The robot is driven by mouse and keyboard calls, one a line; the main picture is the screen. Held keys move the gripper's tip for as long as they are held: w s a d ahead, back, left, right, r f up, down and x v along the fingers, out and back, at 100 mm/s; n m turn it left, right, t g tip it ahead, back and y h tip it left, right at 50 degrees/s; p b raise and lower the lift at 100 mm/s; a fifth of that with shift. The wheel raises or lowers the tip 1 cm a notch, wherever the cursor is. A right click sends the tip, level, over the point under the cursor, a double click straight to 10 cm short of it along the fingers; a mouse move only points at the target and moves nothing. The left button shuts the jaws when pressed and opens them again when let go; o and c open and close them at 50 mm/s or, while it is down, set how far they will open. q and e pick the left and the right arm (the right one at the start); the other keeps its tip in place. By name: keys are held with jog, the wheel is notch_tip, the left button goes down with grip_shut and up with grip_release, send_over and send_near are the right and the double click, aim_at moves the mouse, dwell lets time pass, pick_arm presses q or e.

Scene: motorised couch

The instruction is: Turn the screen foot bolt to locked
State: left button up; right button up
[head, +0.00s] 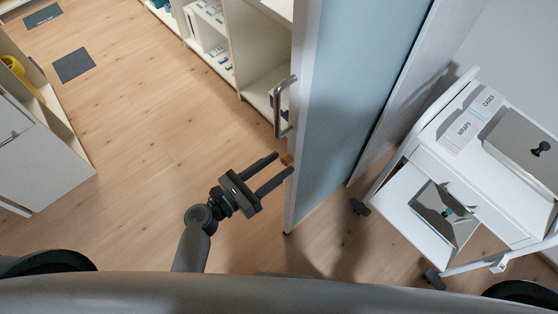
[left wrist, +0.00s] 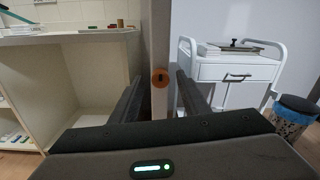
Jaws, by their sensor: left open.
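The screen (head: 345,90) is a tall pale blue panel in a white frame, with a metal handle (head: 280,108) on its edge. The foot bolt (head: 287,159) is a small copper-orange knob low on that edge. It also shows in the left wrist view as a round disc with a dark mark in its middle (left wrist: 160,77). My left gripper (head: 282,163) is open, its fingers pointing at the frame edge. In the left wrist view the bolt appears between the fingertips; whether they touch it I cannot tell. My right gripper is not in view.
A white trolley (head: 424,157) with metal boxes and labelled cartons stands right of the screen. Open shelving (head: 236,45) stands behind it, and a white cabinet (head: 40,150) is at the left. A bin (left wrist: 290,118) shows in the left wrist view. Wooden floor left of my gripper is clear.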

pick_arm(q)
jog(key=shift+w+d, duration=0.35)
jog(key=shift+d, duration=0.1)
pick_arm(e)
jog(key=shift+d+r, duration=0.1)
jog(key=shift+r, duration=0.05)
pick_arm(q)
jog(key=shift+c, duration=0.7)
grip_shut()
jog(key=c, duration=0.9)
grip_release()
